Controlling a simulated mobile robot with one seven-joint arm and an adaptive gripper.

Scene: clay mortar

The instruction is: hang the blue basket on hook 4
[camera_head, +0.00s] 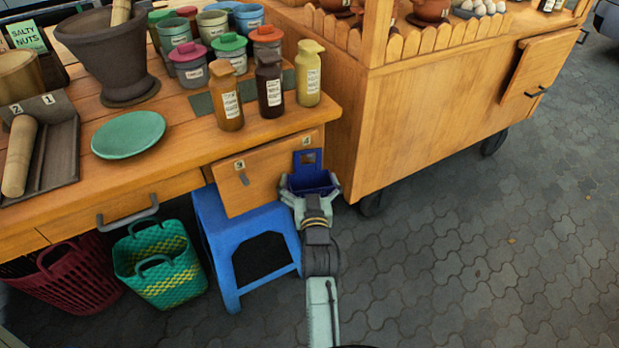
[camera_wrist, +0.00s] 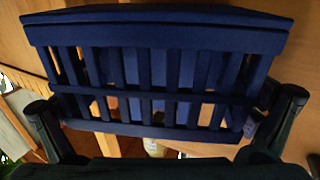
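The blue basket (camera_head: 312,180) is upright against the wooden front of the cart, at the right end of the panel. Its back plate, with an opening, rises above my gripper (camera_head: 310,194). In the wrist view the slatted blue basket (camera_wrist: 160,75) fills the space between the two fingers of my gripper (camera_wrist: 165,115), which appear closed on its sides. A small tag (camera_head: 307,139) sits just above the back plate, too small to read. The hook below that tag is hidden, so I cannot tell whether the basket touches it. Hook 3 (camera_head: 243,179) is bare, to the left.
A blue stool (camera_head: 213,225) stands close on the left below the panel. Green (camera_head: 160,265) and red (camera_head: 75,280) baskets are farther left. Sauce bottles (camera_head: 269,85) stand on the counter above. A second wooden cart (camera_head: 420,110) is close on the right; paving is open in front.

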